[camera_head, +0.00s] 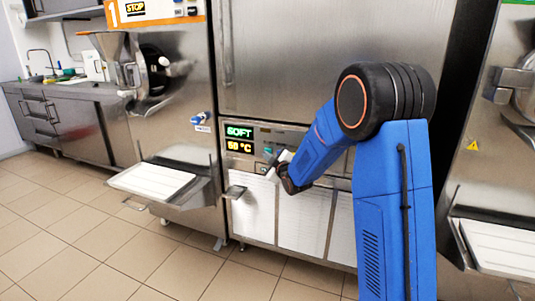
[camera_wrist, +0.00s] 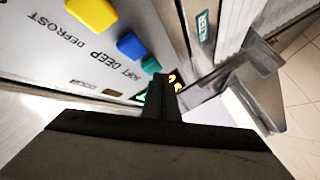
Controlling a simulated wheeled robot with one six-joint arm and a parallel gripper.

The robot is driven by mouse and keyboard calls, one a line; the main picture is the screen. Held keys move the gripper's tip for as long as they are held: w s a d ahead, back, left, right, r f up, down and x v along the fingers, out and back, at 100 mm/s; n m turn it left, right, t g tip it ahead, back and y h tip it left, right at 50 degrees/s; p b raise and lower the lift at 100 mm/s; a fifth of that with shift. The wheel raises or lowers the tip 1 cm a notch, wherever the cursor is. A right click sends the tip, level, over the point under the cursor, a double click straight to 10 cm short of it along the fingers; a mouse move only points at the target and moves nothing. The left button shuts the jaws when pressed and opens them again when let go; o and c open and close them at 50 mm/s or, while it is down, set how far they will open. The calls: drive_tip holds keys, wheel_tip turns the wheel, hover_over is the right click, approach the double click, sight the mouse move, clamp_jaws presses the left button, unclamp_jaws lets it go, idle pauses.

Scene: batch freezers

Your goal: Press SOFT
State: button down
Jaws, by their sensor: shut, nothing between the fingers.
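The control panel (camera_head: 262,140) of the middle machine has a display (camera_head: 239,139) reading "SOFT" in green above an orange "50 °C". In the wrist view, a yellow button (camera_wrist: 92,14), a blue button (camera_wrist: 131,45) and a green-teal button (camera_wrist: 150,65) stand in a slanting row. Contact cannot be told. In the head view my gripper (camera_head: 281,160) is at the panel.
A metal handle or bracket (camera_wrist: 215,72) juts out close right of my fingers in the wrist view. A FILTER label (camera_wrist: 203,28) is above it. In the head view, a white tray shelf (camera_head: 152,180) sticks out at left. Tiled floor (camera_head: 120,250) lies clear in front.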

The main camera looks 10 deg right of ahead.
drive_tip(key=shift+s+a, duration=0.3)
drive_tip(key=shift+s, duration=0.15)
drive_tip(key=shift+s+a, duration=0.75)
drive_tip(key=shift+s, duration=0.3)
drive_tip(key=shift+s+a, duration=0.7)
drive_tip(key=shift+s, duration=0.3)
drive_tip(key=s+d+r+m+g+h, duration=0.1)
drive_tip(key=s+d+r+m+g, duration=0.15)
drive_tip(key=s, duration=0.85)
drive_tip(key=s+d+r+m+g+h, duration=0.2)
drive_tip(key=s+d+m+g, duration=0.15)
drive_tip(key=s, duration=0.75)
drive_tip(key=s+f+m+g, duration=0.2)
drive_tip(key=s+m+g, duration=0.1)
drive_tip(key=s, duration=1.3)
drive_tip(key=s+d+f+m+g, duration=0.1)
drive_tip(key=s+f+m+g, duration=0.1)
drive_tip(key=s, duration=1.4)
drive_tip(key=shift+f+m+g, duration=0.25)
drive_tip(key=shift+m+g, duration=0.15)
drive_tip(key=shift+g, duration=0.2)
